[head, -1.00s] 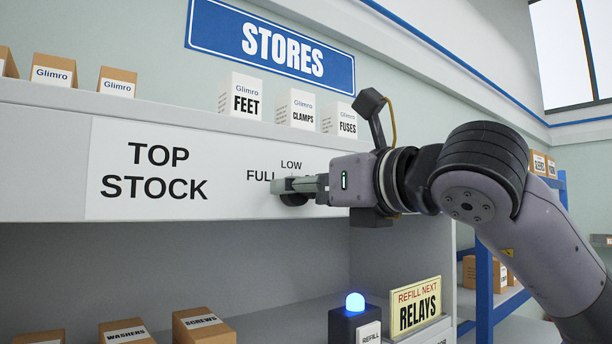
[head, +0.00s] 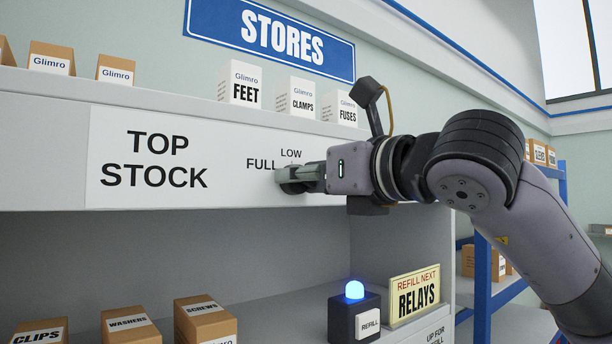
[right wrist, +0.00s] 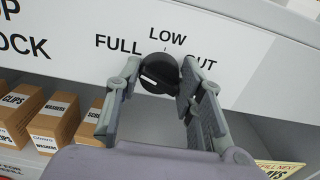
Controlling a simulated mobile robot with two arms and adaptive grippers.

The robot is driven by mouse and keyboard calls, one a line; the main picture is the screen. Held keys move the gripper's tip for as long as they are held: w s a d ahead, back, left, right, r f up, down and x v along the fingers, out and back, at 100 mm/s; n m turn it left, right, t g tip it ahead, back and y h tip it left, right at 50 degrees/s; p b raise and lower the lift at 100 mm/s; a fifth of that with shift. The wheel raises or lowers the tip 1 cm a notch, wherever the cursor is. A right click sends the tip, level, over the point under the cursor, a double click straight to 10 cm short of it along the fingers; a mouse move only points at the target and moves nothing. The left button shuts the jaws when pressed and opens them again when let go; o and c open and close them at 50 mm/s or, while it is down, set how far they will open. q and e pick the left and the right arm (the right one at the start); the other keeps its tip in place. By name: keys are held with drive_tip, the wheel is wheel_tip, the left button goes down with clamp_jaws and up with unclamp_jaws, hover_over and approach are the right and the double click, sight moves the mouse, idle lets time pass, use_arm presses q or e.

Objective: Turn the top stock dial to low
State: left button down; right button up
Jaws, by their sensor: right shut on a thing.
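The top stock dial (right wrist: 158,72) is a round black knob on the white panel (head: 230,150) labelled TOP STOCK. The words FULL, LOW and OUT are printed around it, with LOW straight above. In the head view the dial (head: 291,188) is mostly hidden by my fingers. My right gripper (head: 286,178) is at the panel, shut on the dial. The right wrist view shows the fingers of this gripper (right wrist: 160,76) on either side of the knob. My left gripper is not in view.
White boxes (head: 295,98) and brown boxes (head: 115,70) stand on the shelf above. Brown boxes (head: 205,320) stand on the shelf below. A dark box with a lit blue lamp (head: 355,291) and a RELAYS sign (head: 414,297) are below my right arm.

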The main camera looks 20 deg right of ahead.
drive_tip(key=shift+f+m+b, duration=0.2)
drive_tip(key=shift+m+b, duration=0.2)
drive_tip(key=shift+b, duration=0.4)
drive_tip(key=shift+c, duration=0.4)
drive_tip(key=shift+d+m+b, duration=0.15)
drive_tip(key=shift+m+b, duration=6.05)
drive_tip(key=shift+m, duration=0.3)
drive_tip(key=shift+r, duration=0.1)
drive_tip(key=o, duration=1.1)
drive_tip(key=shift+o, duration=0.2)
